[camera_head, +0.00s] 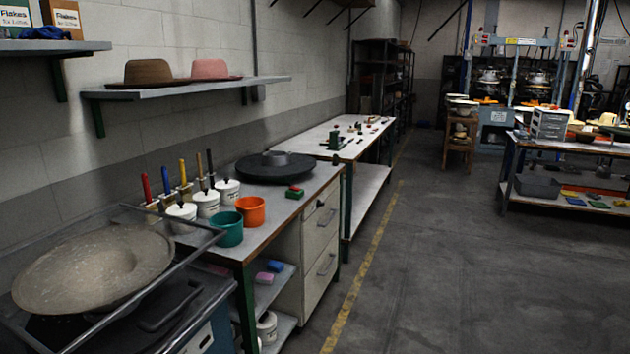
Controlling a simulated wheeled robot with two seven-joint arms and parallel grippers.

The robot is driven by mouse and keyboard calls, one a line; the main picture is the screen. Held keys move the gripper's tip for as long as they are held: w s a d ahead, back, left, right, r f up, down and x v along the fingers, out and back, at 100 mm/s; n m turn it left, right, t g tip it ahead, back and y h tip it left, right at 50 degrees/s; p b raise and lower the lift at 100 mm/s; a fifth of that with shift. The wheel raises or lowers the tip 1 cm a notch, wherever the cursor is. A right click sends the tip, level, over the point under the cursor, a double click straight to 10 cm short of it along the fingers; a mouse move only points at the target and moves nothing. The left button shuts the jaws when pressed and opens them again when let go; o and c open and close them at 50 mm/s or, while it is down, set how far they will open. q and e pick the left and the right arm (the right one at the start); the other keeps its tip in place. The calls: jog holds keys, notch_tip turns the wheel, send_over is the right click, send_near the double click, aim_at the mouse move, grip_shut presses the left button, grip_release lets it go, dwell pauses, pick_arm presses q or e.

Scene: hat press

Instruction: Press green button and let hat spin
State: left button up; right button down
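A small control box with a green body or button (293,194) and a red part on top sits on the workbench, right of its middle. Which part is a button is too small to tell. A round black turntable (276,169) with a grey raised centre stands just behind the box. A large beige hat (60,275) lies at the lower left on a dark machine. A brown hat (149,72) and a pink hat (211,69) rest on the wall shelf. Neither of my grippers is in view.
White pots with brushes (206,202), a teal cup (228,229) and an orange cup (251,210) stand on the bench (264,237) left of the box. A metal frame surrounds the beige hat. A second bench (312,144) stands behind. The floor at right (450,270) is clear.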

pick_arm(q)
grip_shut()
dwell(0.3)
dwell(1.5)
